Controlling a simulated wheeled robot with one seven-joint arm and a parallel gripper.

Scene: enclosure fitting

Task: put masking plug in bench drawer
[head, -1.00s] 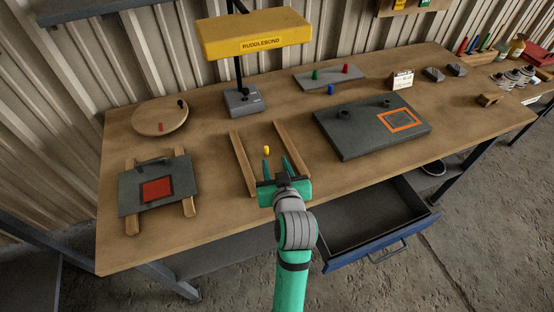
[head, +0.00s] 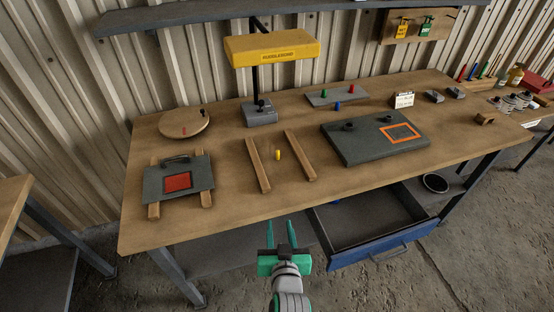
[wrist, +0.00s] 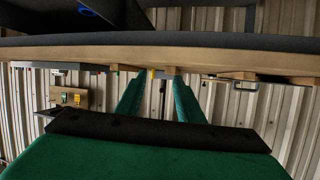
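A small yellow plug (head: 277,155) stands upright on the bench between two wooden rails; it also shows tiny in the wrist view (wrist: 153,73). I cannot tell whether it is the masking plug, as green (head: 323,92), red (head: 350,89) and blue (head: 337,105) pegs stand at the back plate. The bench drawer (head: 372,246) is pulled open below the bench front; a small blue thing (head: 337,201) shows at its back left. My gripper (head: 280,232) is open and empty, in front of the bench edge, left of the drawer. Its fingers are apart in the wrist view (wrist: 158,97).
On the bench (head: 240,205) are a grey panel with a red square (head: 178,181), a round wooden disc (head: 184,122), a yellow-topped lamp stand (head: 260,112) and a dark plate with an orange frame (head: 375,136). Another table corner (head: 12,200) is at left. The bench front strip is clear.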

